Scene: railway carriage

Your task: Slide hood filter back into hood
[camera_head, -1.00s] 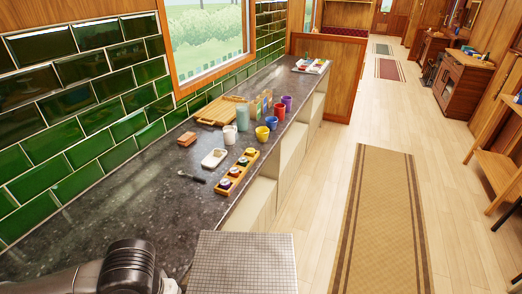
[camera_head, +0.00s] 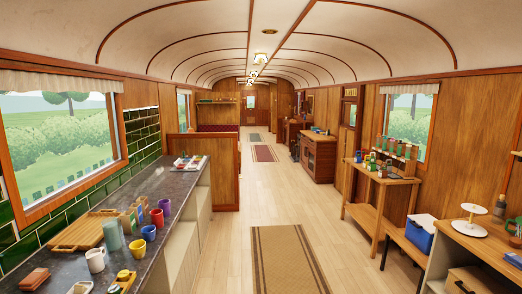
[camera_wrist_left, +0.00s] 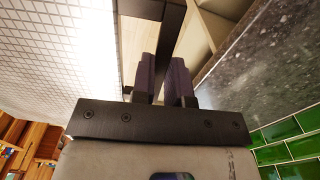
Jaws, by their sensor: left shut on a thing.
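The hood filter (camera_wrist_left: 50,45), a pale panel with a fine grid, fills the upper left of the left wrist view. A dark bar (camera_wrist_left: 142,8) stands along its edge, and it seems to be the filter's handle. My left gripper (camera_wrist_left: 164,68) has its two dark purplish fingers shut on this dark bar. The filter and both grippers are out of the head view. I cannot make out the hood in either view. My right gripper is not in view.
A dark stone counter (camera_head: 185,184) runs along the left wall, with a wooden tray (camera_head: 82,232), a teal cup (camera_head: 112,236) and several coloured mugs on it. A patterned runner (camera_head: 285,262) lies on the open aisle floor. A wooden side table (camera_head: 385,177) stands right.

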